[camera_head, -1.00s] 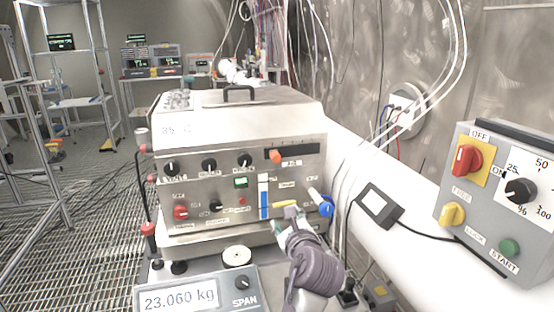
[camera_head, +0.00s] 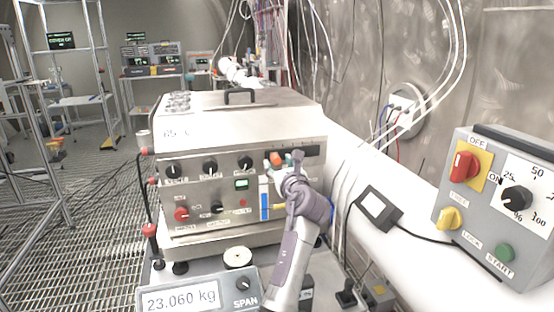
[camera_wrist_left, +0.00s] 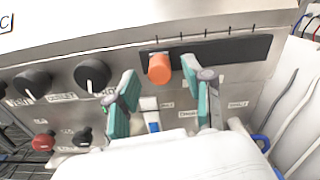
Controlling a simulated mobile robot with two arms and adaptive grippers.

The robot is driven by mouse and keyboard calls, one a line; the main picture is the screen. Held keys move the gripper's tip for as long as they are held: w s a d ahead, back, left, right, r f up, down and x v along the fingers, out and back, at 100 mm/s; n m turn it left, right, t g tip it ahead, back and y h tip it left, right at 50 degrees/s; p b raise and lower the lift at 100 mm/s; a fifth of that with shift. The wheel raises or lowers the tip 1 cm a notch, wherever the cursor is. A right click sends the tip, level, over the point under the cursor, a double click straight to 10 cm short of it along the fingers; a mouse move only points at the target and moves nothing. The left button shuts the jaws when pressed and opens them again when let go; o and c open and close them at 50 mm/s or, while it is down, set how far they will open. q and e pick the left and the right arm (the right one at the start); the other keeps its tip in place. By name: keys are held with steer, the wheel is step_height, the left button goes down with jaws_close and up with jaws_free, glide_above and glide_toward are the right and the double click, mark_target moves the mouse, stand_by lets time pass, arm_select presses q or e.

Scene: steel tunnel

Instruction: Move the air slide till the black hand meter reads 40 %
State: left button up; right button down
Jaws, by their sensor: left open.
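The air slide is an orange knob (camera_head: 276,159) in a dark horizontal slot at the upper right of the steel machine's front panel. In the left wrist view the orange knob (camera_wrist_left: 159,68) sits near the left end of the slot. My left gripper (camera_head: 282,162) is open at the slot, its teal fingertips on either side of the knob. The wrist view shows a gap between knob and fingertips (camera_wrist_left: 158,78). The black hand meter (camera_head: 378,205) lies on the white pipe to the right; its pale screen is too small to read. My right gripper is not in view.
A grey control box (camera_head: 505,205) with a red switch and dial stands at the right.

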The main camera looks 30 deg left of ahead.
arm_select(q)
steer(key=shift+x, duration=1.05)
jaws_close()
